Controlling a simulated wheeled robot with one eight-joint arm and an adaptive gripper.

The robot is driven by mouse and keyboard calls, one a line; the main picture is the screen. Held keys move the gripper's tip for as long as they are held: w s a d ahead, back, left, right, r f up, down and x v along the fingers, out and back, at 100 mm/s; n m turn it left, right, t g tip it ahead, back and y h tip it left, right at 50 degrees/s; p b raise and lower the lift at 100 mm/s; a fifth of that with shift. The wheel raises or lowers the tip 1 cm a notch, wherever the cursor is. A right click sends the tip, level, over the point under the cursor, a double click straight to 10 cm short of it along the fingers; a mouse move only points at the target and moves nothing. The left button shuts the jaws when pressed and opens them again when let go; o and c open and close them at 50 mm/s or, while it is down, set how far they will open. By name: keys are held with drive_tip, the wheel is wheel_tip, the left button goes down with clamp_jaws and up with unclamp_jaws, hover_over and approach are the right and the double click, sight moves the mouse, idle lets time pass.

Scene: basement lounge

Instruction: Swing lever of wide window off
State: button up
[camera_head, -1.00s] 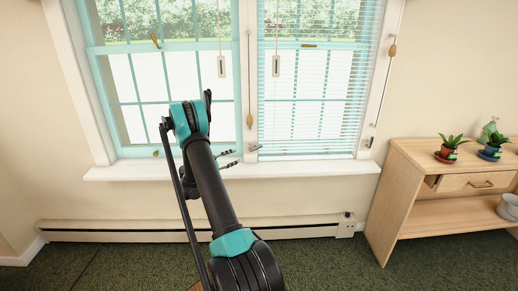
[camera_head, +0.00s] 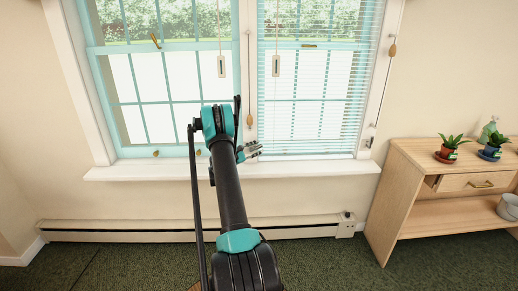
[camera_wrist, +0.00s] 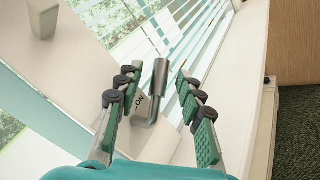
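The wide window (camera_head: 153,102) has teal sashes, with blinds on its right half. My gripper (camera_wrist: 155,82) is open, with one finger on each side of the lever. I see gaps on both sides, so neither finger appears to grip it. In the head view my gripper (camera_head: 249,151) is at the sill near the central post, and the lever cannot be made out there.
The white sill (camera_head: 310,170) runs below the window. Blind cords with a wooden pull (camera_head: 249,121) hang near the post. A wooden cabinet (camera_head: 410,188) with potted plants stands at the right. A baseboard heater (camera_head: 130,231) lies below. Carpet at left is clear.

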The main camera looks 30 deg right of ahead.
drive_tip(key=shift+d, duration=0.95)
clamp_jaws()
